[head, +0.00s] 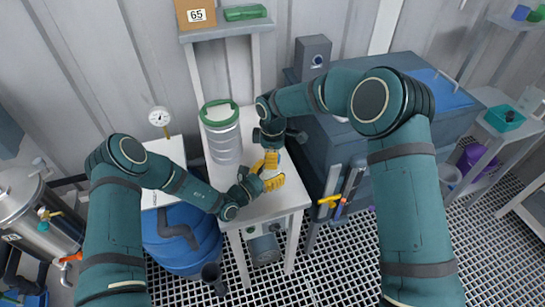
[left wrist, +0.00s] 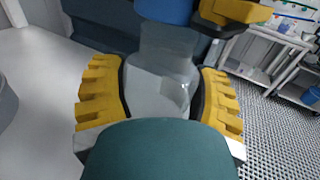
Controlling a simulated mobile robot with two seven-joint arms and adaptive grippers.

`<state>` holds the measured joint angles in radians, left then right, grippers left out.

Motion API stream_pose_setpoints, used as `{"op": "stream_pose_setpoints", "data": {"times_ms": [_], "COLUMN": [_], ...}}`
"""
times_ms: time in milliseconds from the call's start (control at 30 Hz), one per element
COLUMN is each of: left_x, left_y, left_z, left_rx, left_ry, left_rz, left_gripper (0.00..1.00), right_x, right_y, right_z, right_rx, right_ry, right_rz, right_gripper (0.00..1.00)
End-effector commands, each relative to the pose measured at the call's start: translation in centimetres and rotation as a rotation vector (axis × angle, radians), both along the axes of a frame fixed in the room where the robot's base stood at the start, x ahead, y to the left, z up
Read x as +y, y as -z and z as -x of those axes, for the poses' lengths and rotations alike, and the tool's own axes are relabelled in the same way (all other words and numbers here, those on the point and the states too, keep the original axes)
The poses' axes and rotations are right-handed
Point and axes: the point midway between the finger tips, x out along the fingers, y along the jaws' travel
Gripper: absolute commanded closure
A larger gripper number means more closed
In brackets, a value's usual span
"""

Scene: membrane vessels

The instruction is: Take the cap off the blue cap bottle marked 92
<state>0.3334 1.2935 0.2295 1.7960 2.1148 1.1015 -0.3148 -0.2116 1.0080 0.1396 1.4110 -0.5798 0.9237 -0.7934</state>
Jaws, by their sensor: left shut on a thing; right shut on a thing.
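A clear bottle (left wrist: 160,75) stands between the yellow fingers of my left gripper (left wrist: 162,95) in the left wrist view. That gripper is shut on its body; it also shows over the small white table in the head view (head: 271,182). The blue cap (left wrist: 166,10) is at the top of the bottle, cut off by the picture edge. I cannot tell whether it is loose. My right gripper (head: 271,159) comes down from above and is shut on the cap, with one yellow finger beside it. The bottle is mostly hidden in the head view, and no number 92 shows.
The white table (head: 285,202) also holds a ribbed clear canister with a green rim (head: 222,140), just left of the grippers. A dark blue-grey chest (head: 335,150) stands close on the right. A blue barrel (head: 183,242) is at front left.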

Motion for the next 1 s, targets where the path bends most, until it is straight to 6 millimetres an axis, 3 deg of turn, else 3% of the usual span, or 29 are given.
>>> {"op": "stream_pose_setpoints", "data": {"times_ms": [267, 567, 800, 833, 900, 1000], "left_x": [0.0, 0.0, 0.0, 0.0, 0.0, 0.0], "left_y": [0.0, 0.0, 0.0, 0.0, 0.0, 0.0], "left_z": [0.0, 0.0, 0.0, 0.0, 0.0, 0.0], "left_rx": [0.000, 0.000, 0.000, 0.000, 0.000, 0.000], "left_ry": [0.000, 0.000, 0.000, 0.000, 0.000, 0.000], "left_rz": [0.000, 0.000, 0.000, 0.000, 0.000, 0.000], "left_gripper": [1.00, 1.00, 1.00, 0.23, 0.00, 0.00], "right_x": [0.0, 0.0, 0.0, 0.0, 0.0, 0.0], "right_y": [-0.6, -3.8, -4.0, -4.0, -4.0, -4.0], "right_z": [-0.1, 0.0, 0.0, 0.0, 0.0, 0.0], "right_rx": [-0.002, -0.002, 0.000, 0.000, 0.000, -0.001], "right_ry": [0.000, 0.000, 0.000, 0.000, 0.000, 0.000], "right_rz": [-0.001, -0.001, 0.000, 0.000, 0.000, 0.000], "right_gripper": [0.95, 0.95, 0.95, 0.95, 0.95, 0.95]}}
